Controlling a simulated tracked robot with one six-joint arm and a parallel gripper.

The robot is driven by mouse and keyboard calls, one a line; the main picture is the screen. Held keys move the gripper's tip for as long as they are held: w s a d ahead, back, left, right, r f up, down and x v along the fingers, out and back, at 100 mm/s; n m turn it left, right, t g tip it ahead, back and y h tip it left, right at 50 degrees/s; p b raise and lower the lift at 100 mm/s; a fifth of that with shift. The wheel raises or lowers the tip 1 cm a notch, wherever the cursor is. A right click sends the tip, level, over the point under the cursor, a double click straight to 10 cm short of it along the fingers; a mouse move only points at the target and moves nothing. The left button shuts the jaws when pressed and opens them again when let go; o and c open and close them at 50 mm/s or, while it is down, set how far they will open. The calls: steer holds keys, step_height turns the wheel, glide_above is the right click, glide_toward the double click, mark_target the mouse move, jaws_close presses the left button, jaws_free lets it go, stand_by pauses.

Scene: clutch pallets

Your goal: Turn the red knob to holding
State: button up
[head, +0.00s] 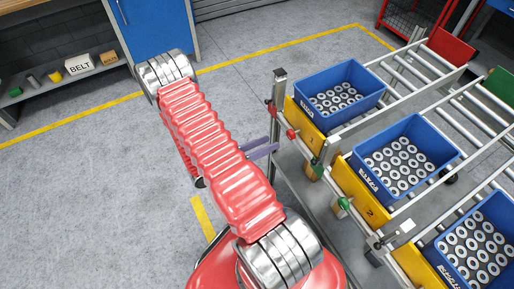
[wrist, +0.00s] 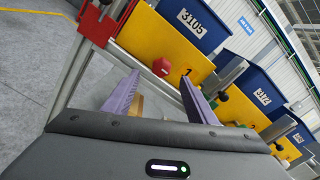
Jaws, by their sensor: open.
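The red knob (wrist: 162,67) sticks out from the lower part of a yellow plate (wrist: 152,33) in the wrist view, beside a dark mark that looks like a 1. The knob shows between and just beyond the fingertips, apart from both. In the head view my gripper (head: 266,148) is left of and slightly below the knob. I cannot read the knob's setting.
Blue crates (head: 313,84) of grey rings stand on roller lanes behind the yellow plates. A metal post (head: 279,90) with a red bracket (wrist: 103,20) stands close left of the knob. Open grey floor lies to the left.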

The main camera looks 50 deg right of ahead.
steer(key=v, duration=0.3)
steer(key=shift+w+a, duration=0.15)
steer(key=shift+a, duration=0.1)
stand_by(0.5)
steer(key=s+a+f+m+g+y, duration=0.2)
steer(key=s+a+m+g+y, duration=0.15)
steer(key=s+m, duration=0.2)
steer(key=a+r+m+t+y, duration=0.1)
steer(key=a+r+m+y, duration=0.5)
steer(key=a+m, duration=0.15)
steer(key=w+a+r+m+t+y, duration=0.3)
steer(key=a+r+t, duration=0.1)
steer(key=a+r, duration=0.3)
steer(key=w+a+r+m+t+y, duration=0.3)
steer(key=a+r+t, duration=0.1)
steer(key=a+r, duration=0.3)
steer(key=a+r+t, duration=0.2)
steer(key=r+t, duration=0.1)
steer(key=r, duration=0.4)
steer(key=s+a+r+t+y, duration=0.1)
steer(key=a+r+t, duration=0.2)
steer(key=r, duration=0.5)
steer(key=shift+s+r+t, duration=0.25)
steer(key=shift+t, duration=0.3)
